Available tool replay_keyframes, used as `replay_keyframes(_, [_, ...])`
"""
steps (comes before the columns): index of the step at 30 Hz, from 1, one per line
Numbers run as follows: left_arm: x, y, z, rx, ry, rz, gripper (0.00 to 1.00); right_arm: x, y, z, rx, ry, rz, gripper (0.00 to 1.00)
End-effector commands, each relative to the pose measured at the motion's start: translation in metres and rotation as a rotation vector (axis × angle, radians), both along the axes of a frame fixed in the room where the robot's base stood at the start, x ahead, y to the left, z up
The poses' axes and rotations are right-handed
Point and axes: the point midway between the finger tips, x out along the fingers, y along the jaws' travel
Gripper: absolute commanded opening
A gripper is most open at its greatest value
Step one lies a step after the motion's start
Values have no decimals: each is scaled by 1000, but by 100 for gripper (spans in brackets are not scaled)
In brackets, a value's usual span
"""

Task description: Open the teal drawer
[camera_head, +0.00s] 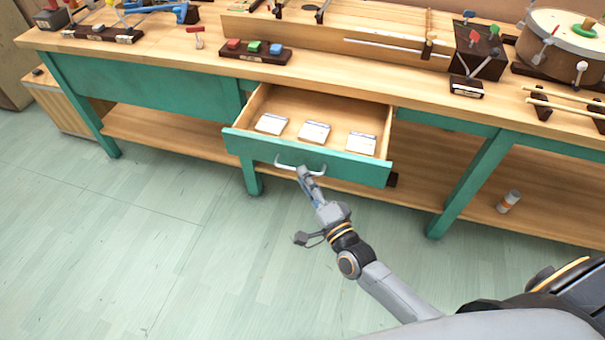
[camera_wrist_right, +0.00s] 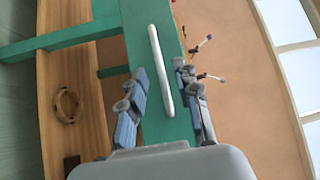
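The teal drawer (camera_head: 300,153) is pulled well out from under the wooden bench top. Several pale, flat rectangular pieces lie in its bare wood interior. Its white bar handle (camera_head: 288,165) is on the teal front. My right gripper (camera_head: 305,172) is at the right part of this handle. In the right wrist view, the handle (camera_wrist_right: 160,75) stands between the two fingers of my right gripper (camera_wrist_right: 159,70), with a visible gap on each side, so the fingers are open around it. The teal drawer front (camera_wrist_right: 135,22) lies beyond the handle. My left gripper is not in view.
The bench top (camera_head: 190,62) carries a red, green and blue block stand (camera_head: 255,50), a dark box (camera_head: 478,50) and a drum (camera_head: 560,45). A teal leg (camera_head: 470,185) stands right of the drawer. A small can (camera_head: 509,201) is on the lower shelf. The floor in front is clear.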

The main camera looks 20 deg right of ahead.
Motion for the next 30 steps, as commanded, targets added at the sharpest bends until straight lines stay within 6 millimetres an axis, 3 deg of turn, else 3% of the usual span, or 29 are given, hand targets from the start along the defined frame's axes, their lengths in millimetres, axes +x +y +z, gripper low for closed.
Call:
replay_keyframes(6, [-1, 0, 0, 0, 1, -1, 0, -48, -10, -8, -3, 6, 1, 32])
replay_keyframes(12, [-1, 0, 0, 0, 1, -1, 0, -82, -17, -12, -2, 4, 0, 32])
replay_keyframes(18, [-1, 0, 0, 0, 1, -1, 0, -96, -20, -13, -1, 2, 1, 32])
replay_keyframes(30, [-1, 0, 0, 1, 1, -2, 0, -97, -20, -13, -1, 1, 0, 32])
